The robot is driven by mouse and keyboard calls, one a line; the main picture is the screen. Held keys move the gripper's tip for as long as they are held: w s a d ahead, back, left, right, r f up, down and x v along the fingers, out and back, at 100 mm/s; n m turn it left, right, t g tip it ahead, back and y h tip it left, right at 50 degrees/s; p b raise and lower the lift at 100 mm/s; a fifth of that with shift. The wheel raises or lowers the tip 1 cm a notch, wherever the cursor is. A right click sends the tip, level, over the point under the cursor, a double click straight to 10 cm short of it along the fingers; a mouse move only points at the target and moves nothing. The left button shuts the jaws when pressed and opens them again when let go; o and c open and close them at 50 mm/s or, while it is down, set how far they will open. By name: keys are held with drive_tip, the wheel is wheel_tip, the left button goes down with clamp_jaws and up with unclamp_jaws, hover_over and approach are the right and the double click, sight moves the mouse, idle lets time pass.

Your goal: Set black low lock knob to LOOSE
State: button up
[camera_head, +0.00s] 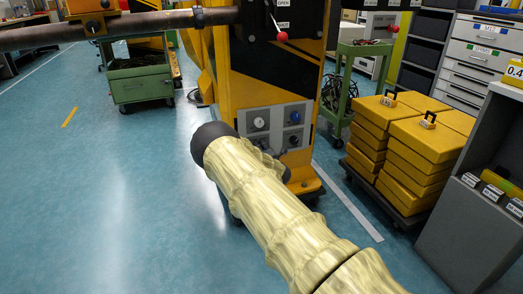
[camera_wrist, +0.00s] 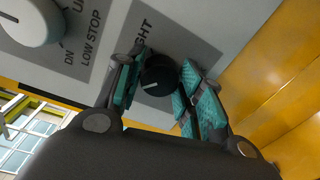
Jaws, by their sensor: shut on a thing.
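The black low lock knob (camera_wrist: 158,77) sits between the teal pads of my gripper (camera_wrist: 158,82) in the wrist view. The gripper is shut on it. A short white mark on the knob's face points left in the picture. Lettering ending in "IGHT" is readable beside the knob; its other legend is hidden.
Yellow cases (camera_head: 425,150) stand on the right; the floor at left is clear.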

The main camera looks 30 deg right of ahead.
drive_tip(key=o, duration=1)
drive_tip(key=f+v, duration=0.1)
drive_tip(key=v, duration=1.1)
drive_tip(key=shift+r, duration=0.4)
